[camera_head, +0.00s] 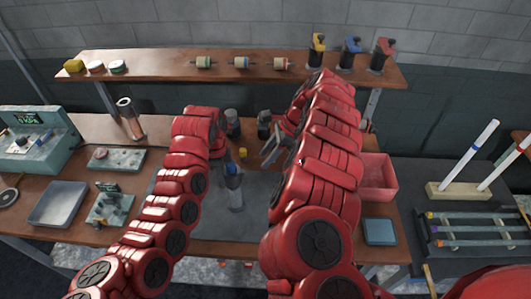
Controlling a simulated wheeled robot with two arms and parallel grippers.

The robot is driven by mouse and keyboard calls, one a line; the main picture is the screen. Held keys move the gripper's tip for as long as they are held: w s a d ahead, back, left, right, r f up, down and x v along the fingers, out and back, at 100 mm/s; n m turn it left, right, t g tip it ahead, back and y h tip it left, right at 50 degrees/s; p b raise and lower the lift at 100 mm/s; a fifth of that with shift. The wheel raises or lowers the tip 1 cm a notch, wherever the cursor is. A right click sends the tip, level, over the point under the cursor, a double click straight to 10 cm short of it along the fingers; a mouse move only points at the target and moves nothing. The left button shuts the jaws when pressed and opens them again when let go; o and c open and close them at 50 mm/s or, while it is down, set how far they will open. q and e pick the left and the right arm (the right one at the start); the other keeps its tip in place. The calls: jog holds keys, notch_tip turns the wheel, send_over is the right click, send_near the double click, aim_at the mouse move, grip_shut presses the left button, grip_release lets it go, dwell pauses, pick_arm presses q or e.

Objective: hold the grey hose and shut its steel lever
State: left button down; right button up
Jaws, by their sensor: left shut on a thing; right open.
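My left gripper (230,168) is at the middle of the bench, over a dark mat (225,225). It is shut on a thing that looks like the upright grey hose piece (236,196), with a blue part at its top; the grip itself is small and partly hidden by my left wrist. My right gripper (271,151) is open, to the right of and a little behind the left one. It looks empty. I cannot make out the steel lever or its position; my red arms cover parts of the bench there.
Two dark fittings (232,120) (264,122) stand behind the grippers. A small yellow piece (243,154) lies between them. A red bin (379,176) and a blue-grey tray (380,231) are at right. A metal tray (59,203) and a gauge box (35,140) are at left.

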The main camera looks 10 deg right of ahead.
pick_arm(q)
jog(key=c, duration=0.8)
grip_release()
jog(key=shift+r, duration=0.1)
